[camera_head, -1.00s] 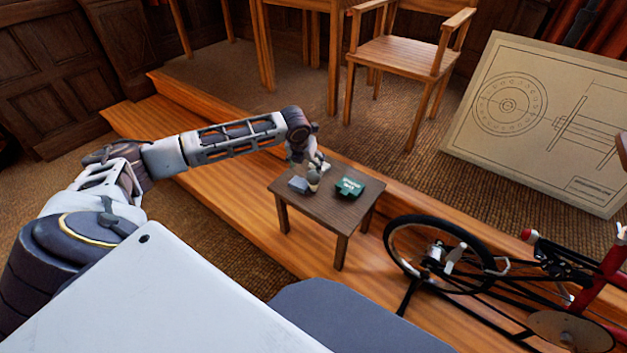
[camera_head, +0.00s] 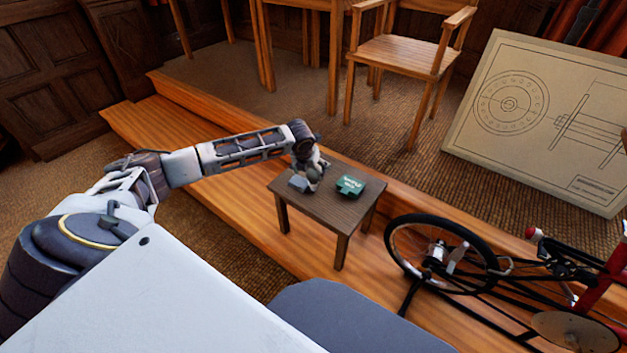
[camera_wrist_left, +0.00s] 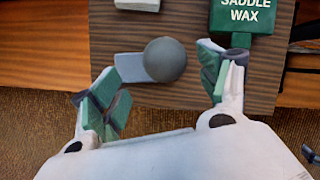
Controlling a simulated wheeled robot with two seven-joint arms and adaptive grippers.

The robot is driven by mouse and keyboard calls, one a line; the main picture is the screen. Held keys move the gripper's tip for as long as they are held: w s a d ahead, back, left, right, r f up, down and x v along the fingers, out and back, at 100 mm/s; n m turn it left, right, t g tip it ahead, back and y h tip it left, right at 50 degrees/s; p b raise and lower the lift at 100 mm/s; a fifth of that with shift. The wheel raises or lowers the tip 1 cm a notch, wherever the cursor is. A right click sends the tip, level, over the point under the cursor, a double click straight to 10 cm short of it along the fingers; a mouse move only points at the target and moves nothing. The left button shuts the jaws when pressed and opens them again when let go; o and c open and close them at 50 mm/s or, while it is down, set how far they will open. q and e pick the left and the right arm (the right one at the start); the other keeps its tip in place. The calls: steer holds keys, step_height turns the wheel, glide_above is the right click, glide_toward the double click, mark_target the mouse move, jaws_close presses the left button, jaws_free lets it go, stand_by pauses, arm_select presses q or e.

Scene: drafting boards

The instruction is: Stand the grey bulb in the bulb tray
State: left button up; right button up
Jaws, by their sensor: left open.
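The grey bulb (camera_wrist_left: 165,60) shows in the left wrist view as a round grey top seen from above, on the small dark table. My left gripper (camera_wrist_left: 159,76) is open, one finger on each side of the bulb, with gaps to both. In the head view this gripper (camera_head: 314,174) is low over the table and largely hides the bulb. A flat blue-grey block (camera_wrist_left: 130,67) lies beside or partly behind the bulb; it also shows in the head view (camera_head: 298,184). I cannot tell which thing is the bulb tray. My right gripper is out of view.
The small table (camera_head: 335,205) stands on a wooden step. A green saddle wax box (camera_wrist_left: 240,18) sits right of the bulb. A white item (camera_wrist_left: 137,4) lies at the top of the wrist view. A bicycle (camera_head: 440,255) stands right of the table, with a chair (camera_head: 400,55) behind.

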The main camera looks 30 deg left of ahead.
mark_target(313, 177)
arm_select(q)
steer(key=shift+w+f, duration=0.25)
steer(key=shift+f, duration=0.3)
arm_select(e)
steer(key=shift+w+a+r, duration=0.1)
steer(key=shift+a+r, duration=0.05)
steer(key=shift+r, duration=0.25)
arm_select(q)
steer(key=shift+f, duration=0.1)
steer(key=shift+f, duration=0.2)
steer(key=shift+w+f+b, duration=0.1)
steer(key=shift+f+b, duration=0.1)
steer(key=shift+b, duration=0.1)
steer(key=shift+w+d+f, duration=0.1)
steer(key=shift+f, duration=0.15)
steer(key=shift+b+x, duration=0.4)
steer(key=shift+x, duration=1.4)
steer(key=shift+d, duration=0.15)
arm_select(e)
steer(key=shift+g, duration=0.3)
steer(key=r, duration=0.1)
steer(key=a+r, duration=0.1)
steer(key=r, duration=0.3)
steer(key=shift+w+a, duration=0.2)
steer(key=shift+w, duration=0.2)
